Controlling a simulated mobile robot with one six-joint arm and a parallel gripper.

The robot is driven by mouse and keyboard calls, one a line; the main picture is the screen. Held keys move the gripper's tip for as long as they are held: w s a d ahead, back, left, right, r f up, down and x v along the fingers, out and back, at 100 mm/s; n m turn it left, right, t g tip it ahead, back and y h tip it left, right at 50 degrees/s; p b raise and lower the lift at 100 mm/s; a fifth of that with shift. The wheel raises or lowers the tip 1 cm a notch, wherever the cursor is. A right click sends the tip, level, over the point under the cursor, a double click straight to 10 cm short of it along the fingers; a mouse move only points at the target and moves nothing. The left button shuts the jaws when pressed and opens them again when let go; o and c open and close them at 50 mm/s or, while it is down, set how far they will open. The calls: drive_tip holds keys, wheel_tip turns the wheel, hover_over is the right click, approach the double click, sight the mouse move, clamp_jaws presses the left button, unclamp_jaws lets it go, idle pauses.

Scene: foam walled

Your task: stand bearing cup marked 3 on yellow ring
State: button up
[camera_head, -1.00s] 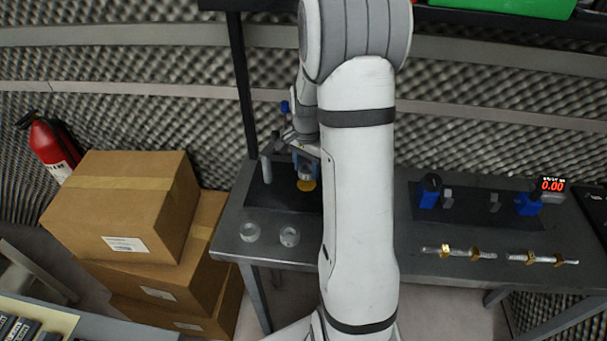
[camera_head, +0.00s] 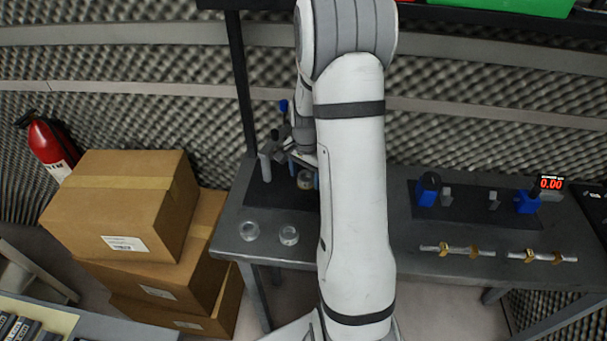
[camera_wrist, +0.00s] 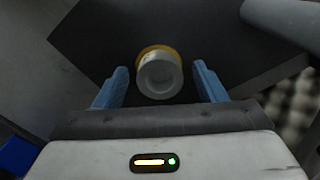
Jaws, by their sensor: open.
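A pale grey bearing cup (camera_wrist: 160,78) stands over the yellow ring (camera_wrist: 156,49) in the wrist view. The ring shows as a yellow arc behind the cup's far side, and the rest of it is hidden. My gripper (camera_wrist: 160,70) is open, with one blue finger on each side of the cup and a gap to both. In the head view my gripper (camera_head: 305,168) is at the dark mat, partly hidden by my arm. Two more clear grey cups, one at left (camera_head: 249,231) and one at right (camera_head: 289,235), stand near the bench's front edge. No number is readable on any cup.
The dark mat (camera_head: 262,192) carries a grey post (camera_head: 265,165) beside my gripper. At right are a fixture with blue blocks (camera_head: 427,192), a red display (camera_head: 551,183) and shafts with brass rings (camera_head: 457,249). Cardboard boxes (camera_head: 120,200) stand left of the bench.

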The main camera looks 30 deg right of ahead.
wheel_tip(320, 180, up, 12)
drive_tip(key=s+a+r+n+t, duration=0.1)
drive_tip(key=s+a+r+n, duration=0.2)
drive_tip(key=s+a+n, duration=0.3)
drive_tip(key=s+a+r+n+t, duration=0.2)
drive_tip(key=s+a+r+n, duration=0.2)
drive_tip(key=s, duration=0.9)
drive_tip(key=a+n, duration=0.2)
drive_tip(key=a, duration=0.2)
drive_tip(key=shift+s+a+n, duration=0.15)
drive_tip(key=shift+a+n, duration=0.1)
drive_tip(key=shift+n, duration=0.15)
